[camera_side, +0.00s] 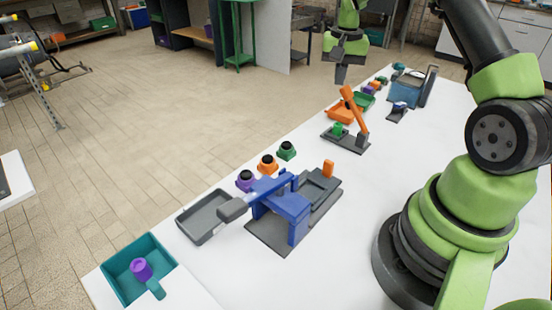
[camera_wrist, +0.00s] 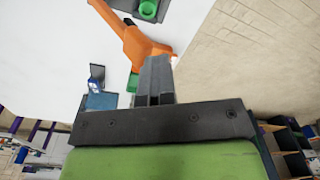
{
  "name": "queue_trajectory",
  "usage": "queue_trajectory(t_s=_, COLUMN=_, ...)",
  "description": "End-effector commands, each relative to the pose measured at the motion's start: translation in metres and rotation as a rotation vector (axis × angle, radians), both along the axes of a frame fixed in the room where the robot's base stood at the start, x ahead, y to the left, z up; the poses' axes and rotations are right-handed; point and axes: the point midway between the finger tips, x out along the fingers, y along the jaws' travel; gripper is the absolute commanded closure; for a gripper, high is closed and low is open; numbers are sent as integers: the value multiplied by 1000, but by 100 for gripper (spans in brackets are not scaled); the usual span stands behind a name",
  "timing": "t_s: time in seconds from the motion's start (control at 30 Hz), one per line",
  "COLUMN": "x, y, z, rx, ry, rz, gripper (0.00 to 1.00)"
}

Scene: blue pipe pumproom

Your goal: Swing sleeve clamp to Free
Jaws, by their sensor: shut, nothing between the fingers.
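What looks like the sleeve clamp is an orange lever (camera_side: 355,112) on a dark grey base (camera_side: 347,143), with a green sleeve (camera_side: 339,130) beside it. The lever stands tilted, its upper end leaning to the left. My gripper (camera_side: 341,80) points down, shut and empty, close to that upper end in the side view. In the wrist view my gripper's fingers (camera_wrist: 156,64) are together near the orange lever (camera_wrist: 132,38). The green sleeve (camera_wrist: 148,9) shows at the top edge there. I cannot tell whether fingers and lever touch. No "Free" mark is readable.
A blue fixture (camera_side: 291,217) with a grey-ended arm stands nearer on the white table. Round black-topped knobs (camera_side: 268,164) line the table edge. A teal tray (camera_side: 115,268) holds a purple-topped piece.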

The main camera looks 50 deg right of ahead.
Motion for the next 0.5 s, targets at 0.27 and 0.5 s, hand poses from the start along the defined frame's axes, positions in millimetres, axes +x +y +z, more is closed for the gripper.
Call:
queue_trajectory(t_s=0.27, x=-10, y=-1, z=-24, rx=15, ry=40, rz=-2, gripper=100)
queue_trajectory(t_s=0.5, x=-11, y=0, z=-27, rx=16, ry=40, rz=-2, gripper=100)
